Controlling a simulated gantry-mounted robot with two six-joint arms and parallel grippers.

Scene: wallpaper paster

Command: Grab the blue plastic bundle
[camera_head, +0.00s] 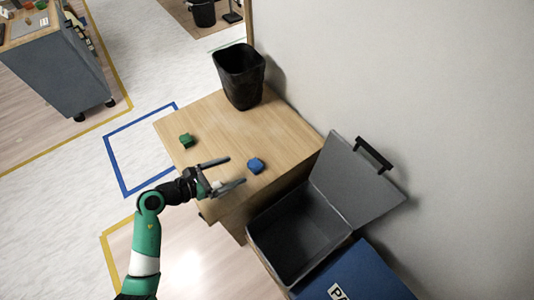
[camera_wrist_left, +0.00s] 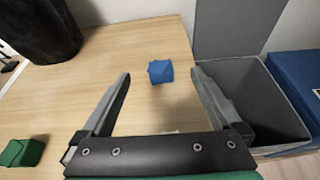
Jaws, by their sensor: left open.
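The blue plastic bundle (camera_head: 256,166) is a small block-like item lying on the wooden table near its right front part. In the left wrist view the blue bundle (camera_wrist_left: 160,71) lies just beyond the fingertips, roughly centred between them. My left gripper (camera_head: 237,171) is open and empty, with its fingers pointing at the bundle and apart from it. In the left wrist view the left gripper (camera_wrist_left: 159,77) shows its two fingers spread wide. My right gripper is in neither view.
A green bundle (camera_head: 186,141) lies on the wooden table (camera_head: 215,115) to the left. A black bin (camera_head: 240,78) stands at the table's back. An open grey box (camera_head: 292,240) with its lid up and a blue box (camera_head: 355,276) stand at the right front. A wall borders the right.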

